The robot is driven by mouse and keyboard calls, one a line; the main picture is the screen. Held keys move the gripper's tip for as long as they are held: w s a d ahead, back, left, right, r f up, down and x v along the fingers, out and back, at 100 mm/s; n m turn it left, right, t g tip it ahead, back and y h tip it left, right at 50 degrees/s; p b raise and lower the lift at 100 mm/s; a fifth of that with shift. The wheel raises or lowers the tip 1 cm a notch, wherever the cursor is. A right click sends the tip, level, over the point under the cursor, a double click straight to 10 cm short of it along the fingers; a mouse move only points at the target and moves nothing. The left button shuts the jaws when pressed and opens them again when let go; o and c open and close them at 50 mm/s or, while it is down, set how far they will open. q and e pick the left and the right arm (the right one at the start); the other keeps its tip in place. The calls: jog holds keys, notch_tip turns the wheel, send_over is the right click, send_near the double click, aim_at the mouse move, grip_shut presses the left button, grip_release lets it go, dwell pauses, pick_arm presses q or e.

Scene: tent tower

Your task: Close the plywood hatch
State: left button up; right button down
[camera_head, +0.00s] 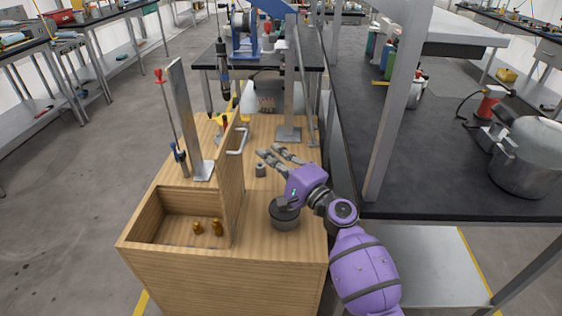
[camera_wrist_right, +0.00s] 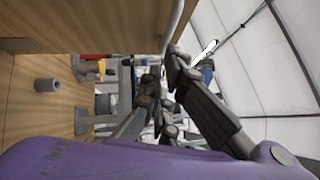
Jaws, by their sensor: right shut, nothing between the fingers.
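The plywood hatch (camera_head: 232,172) stands upright, open, along the right side of an open compartment in the wooden counter. A pale bar handle (camera_head: 239,141) is on its right face. In the right wrist view the hatch (camera_wrist_right: 85,14) crosses the top left as a wooden panel, with the handle (camera_wrist_right: 176,28) at its edge. My right gripper (camera_head: 266,154) is over the counter, right of the hatch and near the handle, apart from it in the head view. It is shut and empty; its fingers (camera_wrist_right: 165,85) also show in the wrist view. My left gripper is out of view.
The compartment (camera_head: 172,191) holds two brass pieces (camera_head: 208,227). A metal post (camera_head: 186,120) stands behind it. A dark round pot (camera_head: 284,214) is below my right wrist, and a small grey cylinder (camera_head: 260,170) is near the fingers. A black workbench (camera_head: 440,150) is at right.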

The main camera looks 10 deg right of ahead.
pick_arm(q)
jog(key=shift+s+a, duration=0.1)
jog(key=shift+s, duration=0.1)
pick_arm(e)
jog(key=x, duration=0.3)
jog(key=shift+w+a, duration=0.2)
jog(key=shift+w, duration=0.1)
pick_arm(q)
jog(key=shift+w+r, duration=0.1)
